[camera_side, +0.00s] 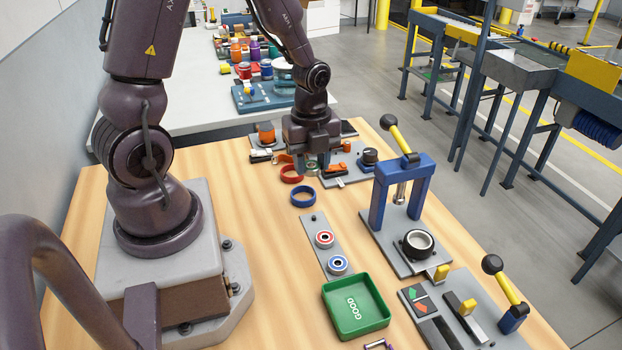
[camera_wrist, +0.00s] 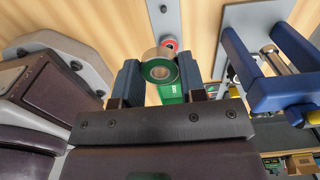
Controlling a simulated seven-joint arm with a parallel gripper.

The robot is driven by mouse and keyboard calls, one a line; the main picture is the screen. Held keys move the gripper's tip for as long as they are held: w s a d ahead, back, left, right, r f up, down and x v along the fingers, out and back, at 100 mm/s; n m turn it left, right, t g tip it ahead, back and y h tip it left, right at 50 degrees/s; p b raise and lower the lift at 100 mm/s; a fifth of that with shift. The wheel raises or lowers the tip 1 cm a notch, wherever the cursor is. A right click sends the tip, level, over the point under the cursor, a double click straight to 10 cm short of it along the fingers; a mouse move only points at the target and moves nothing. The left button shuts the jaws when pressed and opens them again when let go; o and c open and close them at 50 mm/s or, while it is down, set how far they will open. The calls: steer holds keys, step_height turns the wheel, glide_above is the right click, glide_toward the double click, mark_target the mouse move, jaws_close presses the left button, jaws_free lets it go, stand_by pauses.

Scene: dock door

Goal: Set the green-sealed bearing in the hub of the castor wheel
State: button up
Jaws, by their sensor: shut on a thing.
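My gripper (camera_side: 312,165) is shut on the green-sealed bearing (camera_wrist: 160,68), a metal ring with a green face and an open bore. In the wrist view the bearing sits between the two finger tips (camera_wrist: 160,76). In the side view the bearing (camera_side: 311,170) shows small below the fingers, near the far end of the wooden bench; its height above the bench is hard to tell. The castor wheel (camera_side: 407,247), black with a pale hub, lies on the grey base of the blue press, to the right of and nearer than my gripper. Its hub looks empty.
The blue press frame (camera_side: 378,200) with its yellow lever stands behind the wheel. A grey plate (camera_side: 314,225) holds red- and blue-sealed bearings. A green GOOD tray (camera_side: 328,297) and a lever fixture (camera_side: 470,305) are nearer. Red and blue rings (camera_side: 303,204) lie by my gripper.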

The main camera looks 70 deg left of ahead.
step_height(320, 180, up, 9)
steer(key=m, duration=1.2)
glide_above(418, 245)
step_height(418, 245, down, 11)
steer(key=shift+f, duration=3.6)
steer(key=shift+f, duration=0.1)
steer(key=o, duration=1.2)
